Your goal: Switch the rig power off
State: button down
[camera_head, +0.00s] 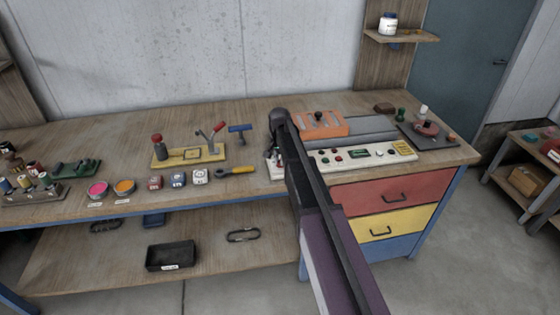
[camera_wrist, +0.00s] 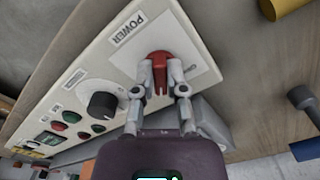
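The rig's control panel is a pale box on the bench, seen in the head view (camera_head: 325,162) and the wrist view (camera_wrist: 75,92). In the wrist view a red power switch (camera_wrist: 159,62) stands on a white plate beside a label reading POWER. My gripper (camera_wrist: 161,72) has one finger on each side of the red switch, and both fingers appear to touch it. The switch's lower part is partly hidden by the fingers. In the head view my arm covers the panel's left end and most of my gripper, and the switch cannot be made out.
A black dial (camera_wrist: 102,105) and several red and green buttons sit farther along the panel. An orange block (camera_head: 320,124) stands behind it. Drawers (camera_head: 390,197) are below.

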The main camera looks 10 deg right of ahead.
jog(key=shift+n, duration=0.4)
jog(key=n, duration=0.6)
jog(key=shift+d, duration=0.2)
jog(key=n, duration=0.7)
jog(key=shift+d, duration=0.2)
dwell(0.3)
jog(key=c, duration=0.7)
grip_release()
